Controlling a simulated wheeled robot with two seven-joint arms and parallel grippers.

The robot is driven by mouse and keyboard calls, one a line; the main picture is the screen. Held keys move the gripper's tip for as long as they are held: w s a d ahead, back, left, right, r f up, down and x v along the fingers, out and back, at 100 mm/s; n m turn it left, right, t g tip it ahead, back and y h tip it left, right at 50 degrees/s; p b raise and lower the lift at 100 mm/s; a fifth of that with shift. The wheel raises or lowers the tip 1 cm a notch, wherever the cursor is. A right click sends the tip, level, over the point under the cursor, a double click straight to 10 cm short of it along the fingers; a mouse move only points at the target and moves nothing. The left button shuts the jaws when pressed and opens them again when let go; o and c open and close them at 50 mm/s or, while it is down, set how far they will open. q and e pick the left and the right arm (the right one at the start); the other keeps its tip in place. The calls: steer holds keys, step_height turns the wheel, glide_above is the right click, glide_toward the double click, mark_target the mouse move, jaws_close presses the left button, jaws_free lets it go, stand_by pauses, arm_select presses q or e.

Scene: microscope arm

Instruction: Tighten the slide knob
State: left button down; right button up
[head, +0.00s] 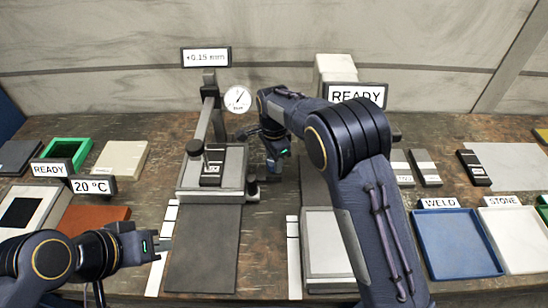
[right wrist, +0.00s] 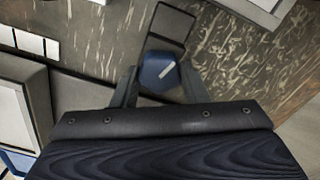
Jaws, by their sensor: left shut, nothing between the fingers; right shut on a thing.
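The slide knob (right wrist: 160,72) is blue with a white line on its face, and it sits between the fingers in the right wrist view. My right gripper (right wrist: 158,82) is shut on it, one finger on each side. In the head view my right gripper (head: 266,172) is at the right side of the grey stage (head: 182,194), and my arm and hand hide most of the knob there. A dark block (head: 212,178) lies on the stage under a thin probe. My left gripper (head: 166,244) is shut and empty, low at the left, apart from the stage.
A dial gauge (head: 237,99) and a "+0.15" display (head: 206,57) stand by the post. A dark mat (head: 203,250) lies in front of the stage. "READY" and "20 °C" (head: 93,185) signs stand left. A blue tray (head: 456,246) and a white tray (head: 518,240) are at right.

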steer(key=shift+m, duration=0.8)
steer(key=o, duration=1)
step_height(320, 180, up, 8)
steer(key=shift+f, duration=0.1)
steer(key=shift+s, duration=0.1)
